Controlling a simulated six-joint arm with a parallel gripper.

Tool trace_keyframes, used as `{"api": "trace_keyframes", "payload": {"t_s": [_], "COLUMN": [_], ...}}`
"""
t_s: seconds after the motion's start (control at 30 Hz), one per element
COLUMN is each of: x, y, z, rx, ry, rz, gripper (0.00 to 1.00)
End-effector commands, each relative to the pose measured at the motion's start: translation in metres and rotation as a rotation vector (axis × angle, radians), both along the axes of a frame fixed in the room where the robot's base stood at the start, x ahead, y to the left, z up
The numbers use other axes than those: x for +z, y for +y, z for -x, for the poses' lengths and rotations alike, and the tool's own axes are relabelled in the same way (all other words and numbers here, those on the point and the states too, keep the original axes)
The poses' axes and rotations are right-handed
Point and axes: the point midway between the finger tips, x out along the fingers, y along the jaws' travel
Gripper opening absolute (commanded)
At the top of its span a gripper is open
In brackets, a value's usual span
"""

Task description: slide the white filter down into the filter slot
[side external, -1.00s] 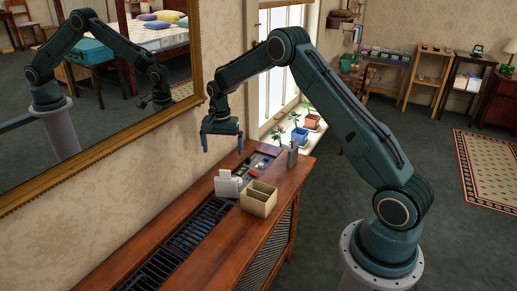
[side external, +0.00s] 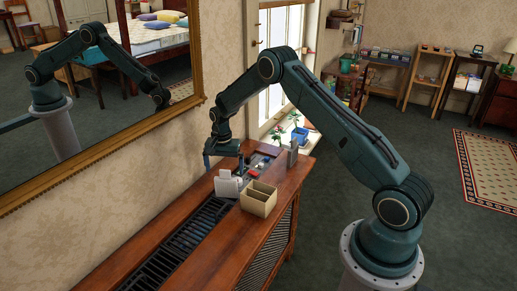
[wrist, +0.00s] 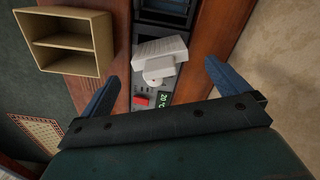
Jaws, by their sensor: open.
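The white filter (side external: 228,186) stands up out of the dark strip in the top of the wooden cabinet; it also shows in the wrist view (wrist: 160,48), with a small rounded tab on it. The filter slot itself cannot be made out, and I cannot tell how deep the filter sits. My gripper (side external: 223,161) is open just above the filter. In the wrist view its two blue fingers (wrist: 161,76) are wide apart, with the filter's tab between and beyond them, and nothing is held.
A tan two-compartment box (side external: 259,198) stands on the cabinet (side external: 285,192) close to the filter's right. A small grey upright object (side external: 293,153) stands farther back. A red piece (wrist: 141,100) and a green display (wrist: 162,100) lie on the control panel. The wall and mirror (side external: 110,70) are at left.

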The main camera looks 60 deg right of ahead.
Motion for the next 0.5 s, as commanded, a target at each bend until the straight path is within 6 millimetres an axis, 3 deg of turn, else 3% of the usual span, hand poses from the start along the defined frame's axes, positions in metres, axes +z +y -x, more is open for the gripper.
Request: {"api": "trace_keyframes", "payload": {"t_s": [0.3, 0.5], "x": [-0.036, -0.045], "y": [0.000, 0.000], "z": [0.001, 0.001], "rx": [0.000, 0.000], "ry": [0.003, 0.001], "rz": [-0.001, 0.000], "gripper": [1.00, 1.00]}}
